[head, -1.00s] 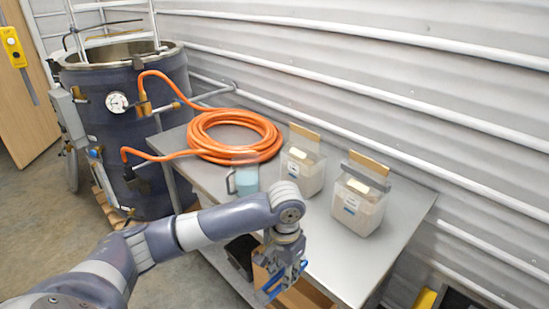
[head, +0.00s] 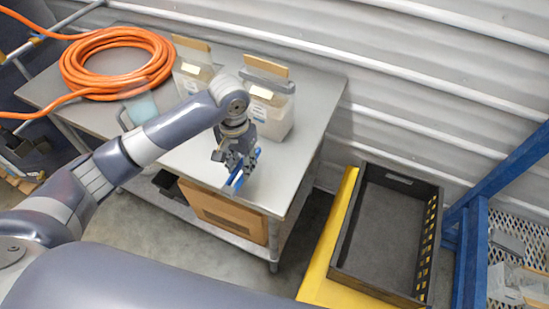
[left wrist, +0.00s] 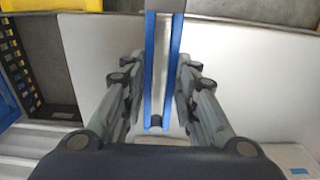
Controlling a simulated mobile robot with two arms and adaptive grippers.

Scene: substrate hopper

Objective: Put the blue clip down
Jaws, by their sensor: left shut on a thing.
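My left gripper (head: 240,170) hangs above the right part of the metal table (head: 205,160), near its front edge. It is shut on the blue clip (head: 236,182), which points downward. The left wrist view shows the clip's two long blue arms (left wrist: 147,70) between my fingers (left wrist: 157,100), with the pale table top behind. The clip looks clear of the table, but its exact height is hard to tell. My right gripper is not in view.
A coiled orange hose (head: 115,62), a pale blue jug (head: 140,107) and two clear containers (head: 268,112) (head: 190,68) stand on the table. A black crate (head: 436,215) sits on a yellow surface (head: 322,262) at right. A blue frame (head: 470,250) rises beyond it.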

